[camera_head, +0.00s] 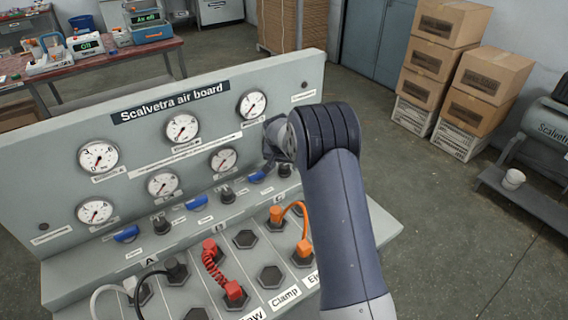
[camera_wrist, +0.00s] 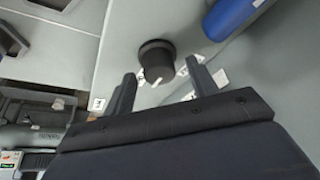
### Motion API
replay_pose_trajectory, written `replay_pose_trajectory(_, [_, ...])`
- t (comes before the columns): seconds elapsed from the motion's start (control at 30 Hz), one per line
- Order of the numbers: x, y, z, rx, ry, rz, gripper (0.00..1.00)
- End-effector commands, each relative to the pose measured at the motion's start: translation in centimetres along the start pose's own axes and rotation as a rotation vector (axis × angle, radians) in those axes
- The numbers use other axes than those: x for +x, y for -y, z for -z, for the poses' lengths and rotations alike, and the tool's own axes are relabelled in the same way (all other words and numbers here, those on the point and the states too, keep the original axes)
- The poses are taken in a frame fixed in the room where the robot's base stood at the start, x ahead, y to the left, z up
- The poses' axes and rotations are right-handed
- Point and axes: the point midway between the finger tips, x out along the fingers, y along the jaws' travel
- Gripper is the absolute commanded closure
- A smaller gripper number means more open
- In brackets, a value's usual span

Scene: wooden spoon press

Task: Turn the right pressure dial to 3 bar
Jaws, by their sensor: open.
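The right pressure dial is a round black knob (camera_wrist: 156,58) with a white pointer mark, seen in the wrist view. In the head view a black knob (camera_head: 284,170) shows just left of my arm, below the right column of gauges. My gripper (camera_wrist: 160,74) is open, with one finger on each side of the knob in the wrist view. I cannot tell if the fingers touch it. In the head view the gripper (camera_head: 272,142) is mostly hidden behind my wrist. The upper right gauge (camera_head: 252,104) has a dark needle; its reading is too small to tell.
The sloped Scalvetra air board (camera_head: 60,172) carries several gauges. A blue lever (camera_head: 257,177) sits left of the right knob, and a blue part (camera_wrist: 235,15) shows close by in the wrist view. An orange hose (camera_head: 292,206) and red coiled hose (camera_head: 212,268) are plugged in below.

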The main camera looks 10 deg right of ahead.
Motion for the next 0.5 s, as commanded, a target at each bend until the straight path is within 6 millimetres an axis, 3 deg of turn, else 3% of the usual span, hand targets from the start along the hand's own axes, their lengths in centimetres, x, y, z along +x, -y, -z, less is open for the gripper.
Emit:
replay_pose_trajectory(0.13, [0.00, 0.00, 0.00, 0.000, 0.000, 0.000, 0.45])
replay_pose_trajectory(0.5, [-0.02, 0.01, -0.01, 0.000, 0.000, 0.000, 0.75])
